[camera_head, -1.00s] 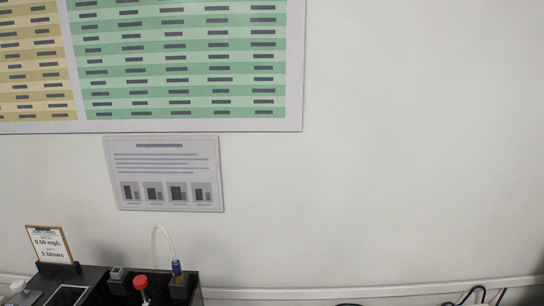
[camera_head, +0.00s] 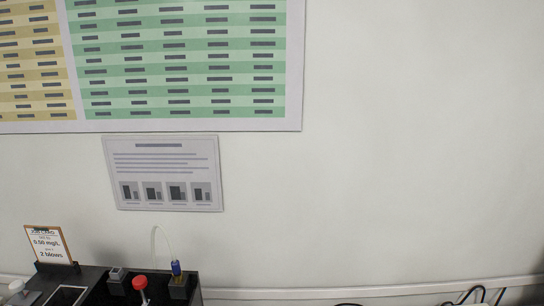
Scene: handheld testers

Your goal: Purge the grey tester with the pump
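No grey tester that I can make out is in view. A black rack or box (camera_head: 112,298) stands at the lower left, cut off by the bottom edge. A red-capped item (camera_head: 140,283) and a blue fitting (camera_head: 176,268) with a thin clear tube (camera_head: 160,240) stand at its right part. I cannot tell whether either belongs to the pump. A small grey block (camera_head: 117,274) sits beside them. Neither of my grippers shows in the head view.
A card (camera_head: 48,244) reading "0.50 mg/L" and "2 blows" stands at the rack's back left. A white-topped item (camera_head: 16,287) is at the left edge. Black cables (camera_head: 470,295) lie at the lower right. A chart (camera_head: 180,60) and a notice (camera_head: 165,173) hang on the wall.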

